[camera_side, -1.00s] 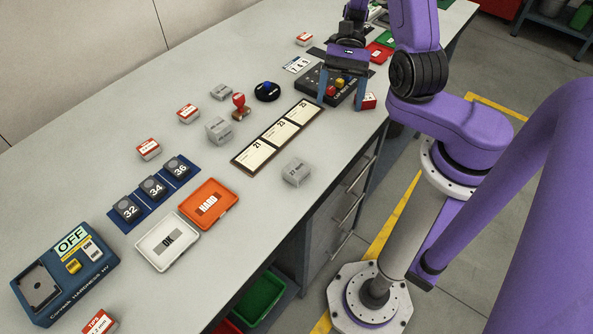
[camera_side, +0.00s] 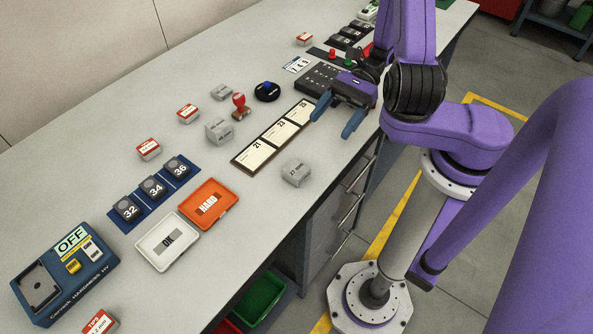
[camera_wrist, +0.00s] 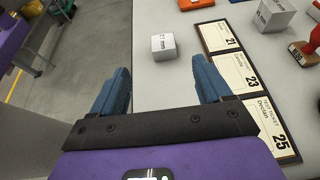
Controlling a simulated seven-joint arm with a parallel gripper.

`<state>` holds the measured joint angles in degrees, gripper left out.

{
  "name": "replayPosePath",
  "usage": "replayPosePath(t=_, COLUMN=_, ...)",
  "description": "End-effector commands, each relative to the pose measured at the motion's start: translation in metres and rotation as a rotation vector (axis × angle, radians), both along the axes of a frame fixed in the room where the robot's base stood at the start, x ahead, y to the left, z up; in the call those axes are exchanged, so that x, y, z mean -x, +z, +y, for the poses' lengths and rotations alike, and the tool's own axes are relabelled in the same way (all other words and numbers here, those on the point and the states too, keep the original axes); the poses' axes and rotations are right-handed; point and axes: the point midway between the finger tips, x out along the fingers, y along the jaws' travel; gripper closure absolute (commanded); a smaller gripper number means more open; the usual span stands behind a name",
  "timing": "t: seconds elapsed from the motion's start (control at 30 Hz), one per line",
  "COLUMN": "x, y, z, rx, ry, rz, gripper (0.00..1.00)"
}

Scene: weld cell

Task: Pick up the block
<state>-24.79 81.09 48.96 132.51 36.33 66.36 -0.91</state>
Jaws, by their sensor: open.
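A small grey block (camera_side: 297,172) with a dark marking on top stands on the bench near its front edge. It also shows in the wrist view (camera_wrist: 163,46), ahead of and between the fingertips. My gripper (camera_side: 335,118) is open and empty, with its blue fingers apart. In the side view it is farther back along the bench than this block, clear of it. In the wrist view my gripper (camera_wrist: 160,78) shows both fingers. Two more grey blocks stand farther in: a larger one (camera_side: 219,131) and a smaller one (camera_side: 221,92).
A framed row of cards (camera_side: 278,134) lies beside the near block. An orange tray (camera_side: 208,203) and a white tray (camera_side: 167,241) lie toward the viewer. A red stamp (camera_side: 239,103) stands beyond the cards. The bench right around the block is bare.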

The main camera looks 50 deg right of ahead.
Motion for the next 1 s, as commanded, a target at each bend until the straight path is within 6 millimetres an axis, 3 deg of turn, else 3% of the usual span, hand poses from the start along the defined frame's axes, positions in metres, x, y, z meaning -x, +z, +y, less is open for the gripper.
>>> replayPosePath(t=0.33, x=-0.002, y=-0.022, z=0.052, rx=-0.001, ry=0.004, rz=0.001, gripper=0.22)
replayPosePath(t=0.67, x=-0.003, y=-0.030, z=0.069, rx=0.001, ry=0.001, rz=0.000, gripper=0.22)
replayPosePath(t=1.0, x=-0.007, y=-0.051, z=0.101, rx=0.000, ry=0.004, rz=0.001, gripper=0.22)
